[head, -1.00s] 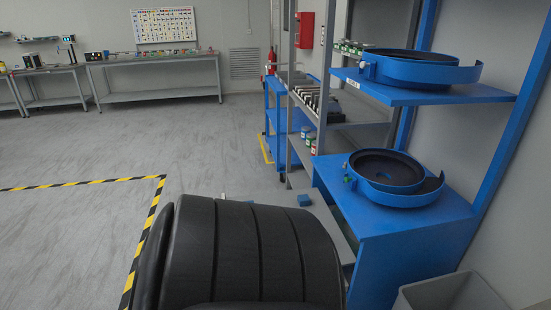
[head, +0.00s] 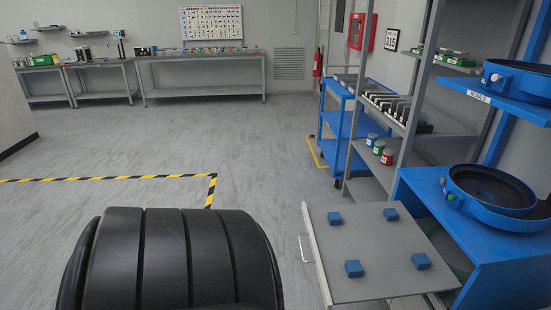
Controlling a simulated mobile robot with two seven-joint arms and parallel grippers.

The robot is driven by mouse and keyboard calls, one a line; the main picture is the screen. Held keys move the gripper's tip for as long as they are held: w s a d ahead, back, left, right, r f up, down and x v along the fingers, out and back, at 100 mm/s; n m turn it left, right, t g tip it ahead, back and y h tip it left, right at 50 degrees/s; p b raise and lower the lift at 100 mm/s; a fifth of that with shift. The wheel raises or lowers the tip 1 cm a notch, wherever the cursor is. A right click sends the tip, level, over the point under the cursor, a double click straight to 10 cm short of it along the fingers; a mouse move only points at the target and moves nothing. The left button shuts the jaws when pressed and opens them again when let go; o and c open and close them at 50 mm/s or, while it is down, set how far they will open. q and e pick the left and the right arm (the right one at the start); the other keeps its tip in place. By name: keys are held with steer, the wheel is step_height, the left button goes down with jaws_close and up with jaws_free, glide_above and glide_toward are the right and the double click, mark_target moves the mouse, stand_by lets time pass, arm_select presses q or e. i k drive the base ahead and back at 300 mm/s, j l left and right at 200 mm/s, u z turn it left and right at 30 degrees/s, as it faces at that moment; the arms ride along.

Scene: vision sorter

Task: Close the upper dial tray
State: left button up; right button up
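A grey tray (head: 375,258) stands pulled out at the lower right, beside a blue cabinet (head: 440,225). It is a flat drawer with a pale front panel (head: 316,252) and a metal handle (head: 304,247) facing left. Several small blue blocks (head: 391,214) lie spread on it. I cannot tell from this view whether it is the upper dial tray, and no second tray shows. Neither of my grippers is in view.
A blue bowl feeder (head: 490,192) sits on the cabinet, another (head: 520,80) on the shelf above. A grey rack (head: 372,185) with small jars (head: 379,148) and a blue cart (head: 340,112) stand behind the tray. The floor (head: 255,190) left of the tray is clear.

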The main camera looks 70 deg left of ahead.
mark_target(362, 253)
steer(key=j+u, duration=0.1)
steer(key=u, duration=1.8)
